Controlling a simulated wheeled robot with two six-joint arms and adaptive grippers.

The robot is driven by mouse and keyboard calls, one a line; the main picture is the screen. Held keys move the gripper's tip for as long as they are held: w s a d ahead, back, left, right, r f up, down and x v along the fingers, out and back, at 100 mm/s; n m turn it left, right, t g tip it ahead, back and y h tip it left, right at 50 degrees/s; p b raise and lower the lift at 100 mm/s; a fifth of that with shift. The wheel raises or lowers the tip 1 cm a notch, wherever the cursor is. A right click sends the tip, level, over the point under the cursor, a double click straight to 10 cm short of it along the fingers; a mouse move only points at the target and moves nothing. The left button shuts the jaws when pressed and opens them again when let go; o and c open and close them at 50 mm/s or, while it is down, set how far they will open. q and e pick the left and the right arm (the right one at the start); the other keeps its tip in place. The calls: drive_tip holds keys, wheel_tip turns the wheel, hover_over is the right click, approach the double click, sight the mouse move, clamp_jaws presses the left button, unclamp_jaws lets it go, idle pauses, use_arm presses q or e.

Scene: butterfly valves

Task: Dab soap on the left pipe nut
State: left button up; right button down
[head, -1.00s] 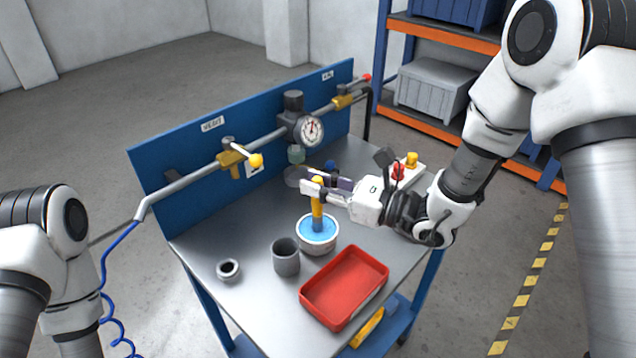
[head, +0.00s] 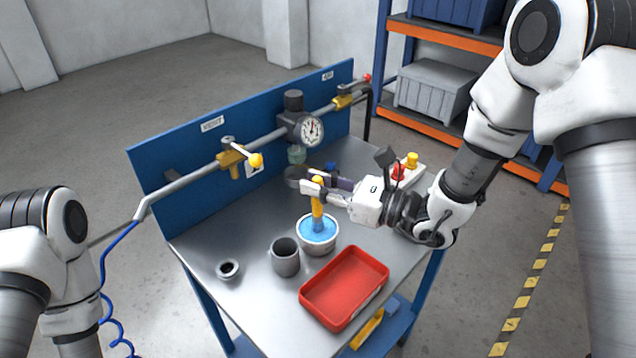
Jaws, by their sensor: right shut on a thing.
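My right gripper (head: 318,190) is shut on a yellow-handled dabber (head: 318,210), held upright. Its lower end is in or just over the blue soap in a round grey pot (head: 319,248). The pipe (head: 185,182) runs along the blue panel. A brass valve with a yellow-knobbed lever (head: 232,160) sits on its left part and another brass fitting (head: 342,101) on its right part. I cannot clearly pick out the left pipe nut at this size. My left arm shows at the left edge, but its gripper is out of the picture.
A grey cup (head: 285,262), a small ring-shaped part (head: 228,269) and a red tray (head: 343,287) stand on the bench near the pot. A gauge (head: 311,130) is on the pipe. The bench's left middle is clear.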

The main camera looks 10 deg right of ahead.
drive_tip(key=shift+f, duration=0.1)
drive_tip(key=shift+r+p, duration=2.2)
drive_tip(key=shift+r, duration=1.4)
drive_tip(key=shift+w, duration=0.1)
